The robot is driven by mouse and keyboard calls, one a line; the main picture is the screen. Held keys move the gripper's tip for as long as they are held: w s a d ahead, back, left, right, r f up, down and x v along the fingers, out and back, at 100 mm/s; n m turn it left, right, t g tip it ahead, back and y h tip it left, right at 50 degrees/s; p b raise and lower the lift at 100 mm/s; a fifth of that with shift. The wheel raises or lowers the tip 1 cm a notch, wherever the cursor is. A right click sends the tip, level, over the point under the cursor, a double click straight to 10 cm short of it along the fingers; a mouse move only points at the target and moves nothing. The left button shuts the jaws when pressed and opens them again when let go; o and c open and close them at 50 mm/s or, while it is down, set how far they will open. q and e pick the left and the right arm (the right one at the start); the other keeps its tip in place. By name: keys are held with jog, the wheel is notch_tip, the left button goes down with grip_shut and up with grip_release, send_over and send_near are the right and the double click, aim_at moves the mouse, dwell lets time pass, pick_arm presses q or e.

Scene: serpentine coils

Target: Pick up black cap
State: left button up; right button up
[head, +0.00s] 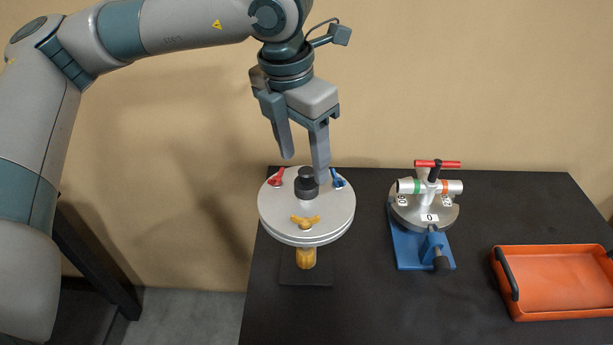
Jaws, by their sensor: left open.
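The black cap (306,183) stands upright at the middle of a round silver lid (279,214). My left gripper (304,170) points down with its two fingers apart, above and around the cap's position in the picture. The right finger overlaps the cap's right edge in the view; the left finger ends higher, up and left of the cap. I cannot tell whether either finger touches the cap. My right gripper is not in view.
The lid also carries a red clip (276,178), a blue clip (337,179) and a yellow wing knob (305,222). A blue-based fixture with a valve (408,250) stands to the right. An orange tray (555,309) sits at the far right of the black table (374,313).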

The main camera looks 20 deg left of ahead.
aim_at(306, 170)
pick_arm(q)
jog(key=f, duration=0.1)
jog(key=p, duration=0.1)
jog(key=f, duration=0.1)
jog(key=shift+d+f+p, duration=0.25)
jog(key=shift+f+p, duration=0.1)
jog(key=shift+p, duration=0.05)
jog(key=shift+w+f, duration=0.2)
jog(key=shift+f, duration=0.55)
jog(key=shift+c, duration=0.7)
jog(key=c, duration=0.9)
